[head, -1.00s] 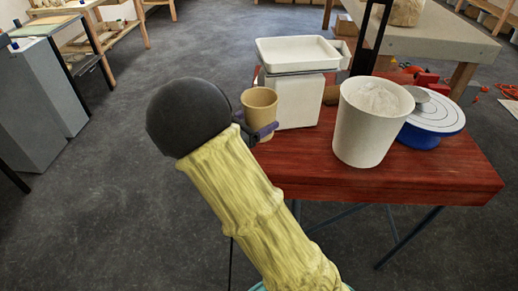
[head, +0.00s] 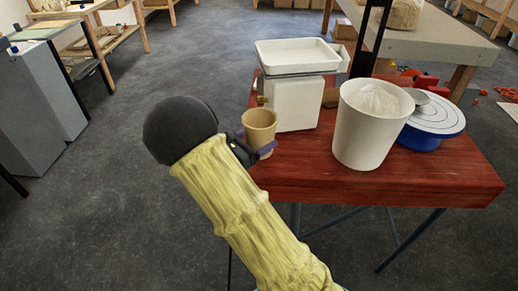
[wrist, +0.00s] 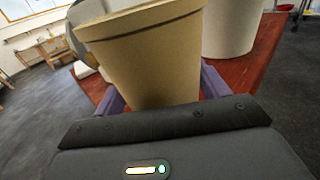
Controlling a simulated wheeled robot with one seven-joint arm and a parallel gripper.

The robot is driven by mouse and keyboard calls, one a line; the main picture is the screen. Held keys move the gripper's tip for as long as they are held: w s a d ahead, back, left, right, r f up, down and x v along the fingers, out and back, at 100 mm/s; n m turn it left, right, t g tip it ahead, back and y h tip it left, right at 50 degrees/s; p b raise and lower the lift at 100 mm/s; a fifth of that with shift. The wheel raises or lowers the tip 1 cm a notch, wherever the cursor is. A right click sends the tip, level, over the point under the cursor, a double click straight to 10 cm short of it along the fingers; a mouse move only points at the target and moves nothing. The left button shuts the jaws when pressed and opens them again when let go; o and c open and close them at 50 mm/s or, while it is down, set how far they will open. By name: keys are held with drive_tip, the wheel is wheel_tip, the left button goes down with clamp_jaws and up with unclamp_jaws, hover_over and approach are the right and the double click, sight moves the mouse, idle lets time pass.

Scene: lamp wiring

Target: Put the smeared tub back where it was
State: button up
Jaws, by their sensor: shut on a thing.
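A tan tub (head: 259,130) is upright at the left end of the red-brown table (head: 400,185), in front of the white scale. My gripper (head: 257,151) is shut on it, with purple fingers on either side of its lower part.
A white scale (head: 298,105) with a shallow white tray (head: 298,55) stands behind the tub. A large white bucket of pale powder (head: 370,130) stands to its right, beside a blue-and-white turntable (head: 435,120). Some tabletop in front of the scale and left of the bucket is bare.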

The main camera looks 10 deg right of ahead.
drive_tip(key=shift+f, duration=1.85)
drive_tip(key=shift+f+b, duration=0.25)
drive_tip(key=shift+b, duration=0.1)
drive_tip(key=o, duration=1.3)
drive_tip(key=shift+w, duration=0.15)
drive_tip(key=shift+c, duration=0.2)
drive_tip(key=shift+d, duration=0.15)
drive_tip(key=shift+r, duration=0.3)
drive_tip(key=v, duration=1.2)
drive_tip(key=shift+p, duration=0.3)
